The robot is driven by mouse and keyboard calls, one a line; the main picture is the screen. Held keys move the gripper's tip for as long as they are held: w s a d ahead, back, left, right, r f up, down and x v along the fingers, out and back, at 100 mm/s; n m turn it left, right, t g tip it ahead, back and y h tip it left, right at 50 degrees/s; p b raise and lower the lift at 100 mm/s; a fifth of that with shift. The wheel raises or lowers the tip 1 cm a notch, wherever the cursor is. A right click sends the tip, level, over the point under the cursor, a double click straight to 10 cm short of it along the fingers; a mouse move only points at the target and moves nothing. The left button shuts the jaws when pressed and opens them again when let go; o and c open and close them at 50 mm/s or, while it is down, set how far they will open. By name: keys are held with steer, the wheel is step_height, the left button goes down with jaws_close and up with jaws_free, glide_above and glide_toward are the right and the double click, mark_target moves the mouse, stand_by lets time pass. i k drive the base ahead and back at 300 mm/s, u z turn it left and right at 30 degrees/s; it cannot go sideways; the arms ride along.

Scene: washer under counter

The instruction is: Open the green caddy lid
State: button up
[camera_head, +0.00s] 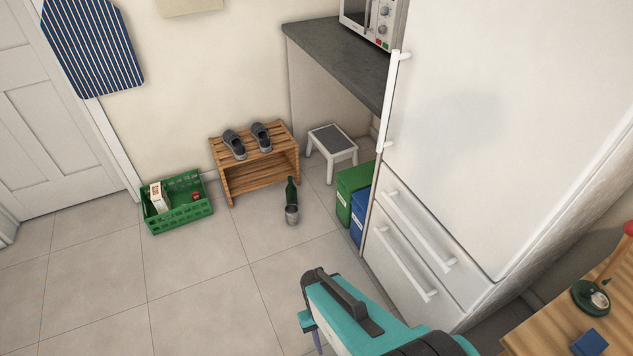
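The green caddy (348,195) stands on the floor against the left side of the fridge, with a pale label on its front. Its top looks covered by a flat green lid (354,177), which appears down; the fridge hides its right part. The end of my teal and black arm, with my gripper (312,332), is at the bottom middle, nearer the camera and apart from the caddy. Its fingers are mostly hidden, so I cannot tell whether they are open or shut.
A blue caddy (359,217) stands in front of the green one, beside the fridge (500,120). Behind are a step stool (333,142), wooden rack (260,165) and green crate (180,221). The front-left floor is clear.

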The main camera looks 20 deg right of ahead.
mark_target(353, 179)
steer(key=u, duration=0.7)
steer(key=i, duration=1)
steer(key=u, duration=0.5)
